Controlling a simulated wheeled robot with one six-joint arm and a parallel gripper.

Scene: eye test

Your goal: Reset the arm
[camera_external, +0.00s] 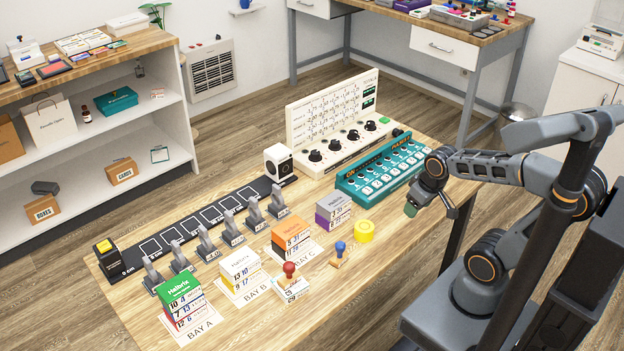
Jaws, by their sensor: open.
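My arm reaches in from the right side of the view. My gripper (430,210) hangs in the air at the right end of the wooden table (262,333), right of a yellow cylinder (364,231). It is open, and I see nothing between its fingers. The fingers are small and partly hidden by the wrist.
Stacked boxes stand at BAY A (181,301), BAY B (240,269) and BAY C (292,235), with a purple-grey stack (333,211) beside them. Red (290,270) and blue (340,248) stamps, levers, a teal panel (382,168) and a white console (335,125) share the table. Its front edge is clear.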

